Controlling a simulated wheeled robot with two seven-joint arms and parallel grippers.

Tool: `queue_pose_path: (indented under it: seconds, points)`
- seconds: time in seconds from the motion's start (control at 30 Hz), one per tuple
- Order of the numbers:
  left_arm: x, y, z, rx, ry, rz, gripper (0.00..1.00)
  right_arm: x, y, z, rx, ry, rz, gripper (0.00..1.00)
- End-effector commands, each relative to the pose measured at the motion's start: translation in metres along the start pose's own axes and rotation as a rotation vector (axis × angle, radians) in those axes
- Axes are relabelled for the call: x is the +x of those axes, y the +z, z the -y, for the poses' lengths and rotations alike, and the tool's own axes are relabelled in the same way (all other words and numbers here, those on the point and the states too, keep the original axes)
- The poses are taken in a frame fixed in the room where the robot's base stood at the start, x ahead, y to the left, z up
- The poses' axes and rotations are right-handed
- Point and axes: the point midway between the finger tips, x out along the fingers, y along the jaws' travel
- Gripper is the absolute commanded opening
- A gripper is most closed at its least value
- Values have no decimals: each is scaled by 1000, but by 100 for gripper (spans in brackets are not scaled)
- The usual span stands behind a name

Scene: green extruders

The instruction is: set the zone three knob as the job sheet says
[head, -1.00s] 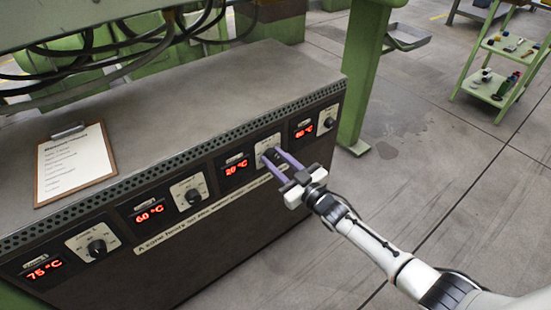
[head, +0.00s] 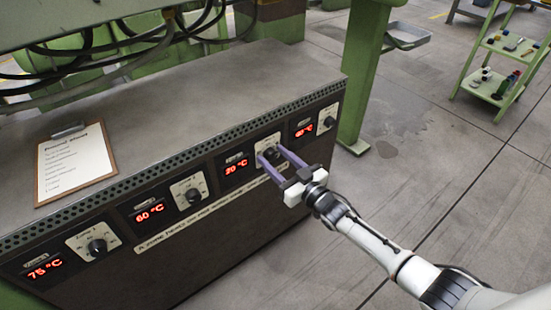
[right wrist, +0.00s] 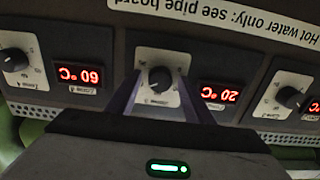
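The heater cabinet front (head: 190,255) carries a row of temperature displays, each with a black knob to its right. The third display from the left reads 20 °C (head: 236,168), and its knob (head: 272,154) is the zone three knob. My right gripper (head: 273,155) has its purple fingers spread either side of this knob. In the right wrist view, upside down, the knob (right wrist: 160,79) sits between the fingers with a gap on both sides. The job sheet (head: 75,160) lies on a clipboard on the cabinet top; its lines are too small to read. My left gripper is out of view.
Other knobs stand close by: the 60 °C zone two knob (head: 193,196), the zone one knob (head: 97,247) beside 75 °C, and the far-right knob (head: 329,122). A green post (head: 362,75) rises behind the cabinet's right end. Open floor (head: 440,150) lies to the right.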

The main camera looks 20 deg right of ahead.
Motion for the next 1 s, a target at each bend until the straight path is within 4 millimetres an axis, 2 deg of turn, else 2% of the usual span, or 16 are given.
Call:
queue_pose_path:
  seconds: [0.37, 0.47, 0.8, 1.0]
  points:
    - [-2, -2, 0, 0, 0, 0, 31, -6, -1, 0, 0, 0, 1, 48]
    - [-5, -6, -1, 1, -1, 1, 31, -19, -1, 0, 0, 0, 2, 48]
    - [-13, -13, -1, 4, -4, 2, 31, -84, -1, 0, 1, 0, 2, 48]
    - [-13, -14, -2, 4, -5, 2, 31, -101, -1, 0, -1, 0, 0, 48]
